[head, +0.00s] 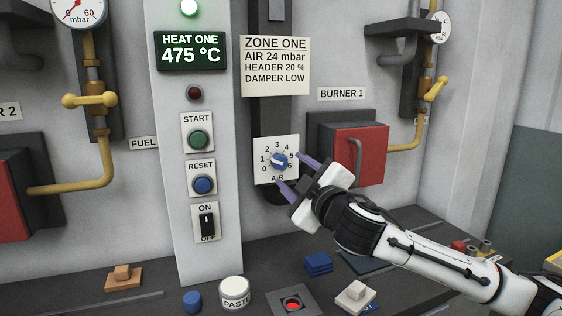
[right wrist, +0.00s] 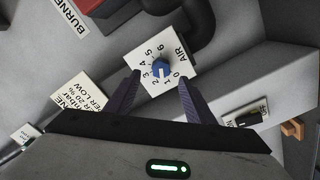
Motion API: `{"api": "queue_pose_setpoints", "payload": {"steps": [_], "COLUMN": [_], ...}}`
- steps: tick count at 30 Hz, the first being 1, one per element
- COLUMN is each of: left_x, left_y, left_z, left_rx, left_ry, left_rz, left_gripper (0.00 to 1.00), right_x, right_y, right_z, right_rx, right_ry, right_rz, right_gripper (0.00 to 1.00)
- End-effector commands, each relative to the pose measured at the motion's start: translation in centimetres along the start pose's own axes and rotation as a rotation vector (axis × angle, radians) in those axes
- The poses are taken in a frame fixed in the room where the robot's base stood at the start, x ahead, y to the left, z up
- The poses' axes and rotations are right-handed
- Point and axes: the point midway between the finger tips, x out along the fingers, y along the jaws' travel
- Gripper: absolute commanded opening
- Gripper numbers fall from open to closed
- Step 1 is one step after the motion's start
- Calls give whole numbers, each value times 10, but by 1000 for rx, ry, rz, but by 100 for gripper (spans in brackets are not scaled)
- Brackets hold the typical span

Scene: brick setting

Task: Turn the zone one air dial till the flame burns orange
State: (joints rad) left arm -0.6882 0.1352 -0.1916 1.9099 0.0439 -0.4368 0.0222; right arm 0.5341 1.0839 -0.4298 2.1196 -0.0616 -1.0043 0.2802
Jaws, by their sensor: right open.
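The zone one air dial is a blue knob (head: 279,161) with a white pointer on a white plate marked AIR, numbered 0 to 6. It also shows in the right wrist view (right wrist: 160,67), where the pointer seems to lie between 1 and 2. My right gripper (head: 288,169) is open in front of the plate. Its two purple fingers stand on either side of the knob, apart from it, as the right wrist view also shows (right wrist: 160,80). The Burner 1 housing (head: 362,160) has a red front with a handle. No flame is visible. My left gripper is out of view.
A card (head: 275,66) above the dial reads AIR 24 mbar. Left of the dial, a panel holds a green START button (head: 198,140), a blue RESET button (head: 203,185) and an ON/OFF switch (head: 207,220). A paste jar (head: 235,290) and blocks stand on the bench below.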

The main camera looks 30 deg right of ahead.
Motion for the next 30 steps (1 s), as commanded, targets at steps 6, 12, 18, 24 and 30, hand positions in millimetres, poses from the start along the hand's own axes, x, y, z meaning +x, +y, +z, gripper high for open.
{"api": "queue_pose_setpoints", "payload": {"steps": [6,12,18,24,30], "left_x": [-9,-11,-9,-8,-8], "left_y": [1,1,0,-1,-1], "left_z": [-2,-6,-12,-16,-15], "left_rx": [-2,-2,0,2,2], "left_ry": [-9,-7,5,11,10], "left_rz": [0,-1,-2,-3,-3], "left_gripper": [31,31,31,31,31], "right_x": [40,60,65,65,65], "right_y": [1,0,-1,-1,-1], "right_z": [-2,-1,0,0,0], "right_rx": [3,0,-1,-1,-1], "right_ry": [0,0,1,1,0], "right_rz": [-1,-1,-1,-2,-2], "right_gripper": [49,49,49,44,10]}}
